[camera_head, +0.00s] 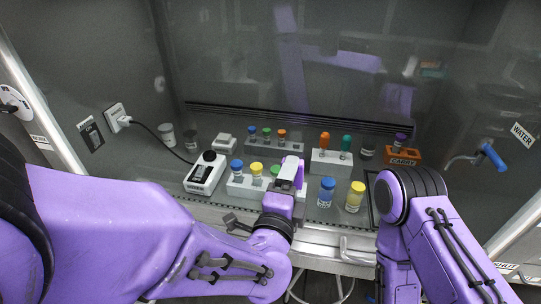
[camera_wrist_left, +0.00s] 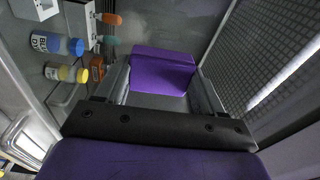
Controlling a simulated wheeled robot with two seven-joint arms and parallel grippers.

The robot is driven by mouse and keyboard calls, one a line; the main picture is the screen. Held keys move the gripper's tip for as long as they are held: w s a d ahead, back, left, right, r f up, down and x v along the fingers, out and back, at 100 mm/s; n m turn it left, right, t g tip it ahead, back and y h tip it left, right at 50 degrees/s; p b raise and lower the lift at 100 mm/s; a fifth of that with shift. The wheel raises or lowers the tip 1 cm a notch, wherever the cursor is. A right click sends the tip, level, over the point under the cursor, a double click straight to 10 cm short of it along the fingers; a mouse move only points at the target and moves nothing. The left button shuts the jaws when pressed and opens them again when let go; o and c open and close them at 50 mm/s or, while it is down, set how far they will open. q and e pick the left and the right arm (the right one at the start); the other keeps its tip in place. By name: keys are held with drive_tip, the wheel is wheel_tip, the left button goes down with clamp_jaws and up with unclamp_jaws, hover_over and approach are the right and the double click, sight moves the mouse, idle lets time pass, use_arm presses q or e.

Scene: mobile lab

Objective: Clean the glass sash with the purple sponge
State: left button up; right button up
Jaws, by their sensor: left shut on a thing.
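My left gripper (camera_head: 284,190) is in the middle of the head view, shut on the purple sponge (camera_head: 291,171). The left wrist view shows the sponge (camera_wrist_left: 162,70) as a purple block between the grey fingers. The glass sash (camera_head: 330,70) appears as a large see-through pane with faint purple reflections in the upper head view. I cannot tell whether the sponge touches the glass. My right arm stands at the right of the head view; its gripper's fingers are not visible.
A blue water tap (camera_head: 493,156) is at right.

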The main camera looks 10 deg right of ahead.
sight(257, 173)
use_arm(q)
drive_tip(key=shift+s+d+f+m+g, duration=0.15)
drive_tip(key=shift+s+d+f+m, duration=0.25)
drive_tip(key=shift+d+f, duration=0.15)
drive_tip(key=shift+s+d+f+m+g, duration=0.15)
drive_tip(key=shift+s+d+f+m, duration=0.15)
drive_tip(key=shift+s+d+f, duration=0.25)
drive_tip(key=shift+d, duration=0.1)
drive_tip(key=shift+w+a+f+b, duration=0.15)
drive_tip(key=shift+w+a, duration=0.4)
drive_tip(key=shift+a, duration=0.65)
drive_tip(key=shift+w+a+r+b, duration=0.15)
drive_tip(key=shift+w+a, duration=0.4)
drive_tip(key=shift+a, duration=0.7)
drive_tip(key=shift+w+a+f+b, duration=0.15)
drive_tip(key=shift+w+a, duration=0.4)
drive_tip(key=shift+a, duration=0.65)
drive_tip(key=shift+w+a, duration=0.2)
drive_tip(key=shift+a, duration=0.35)
drive_tip(key=shift+w+a+b, duration=0.2)
drive_tip(key=shift+a, duration=0.35)
drive_tip(key=shift+w+a+b, duration=0.15)
drive_tip(key=shift+w+a, duration=0.05)
drive_tip(key=shift+a, duration=0.3)
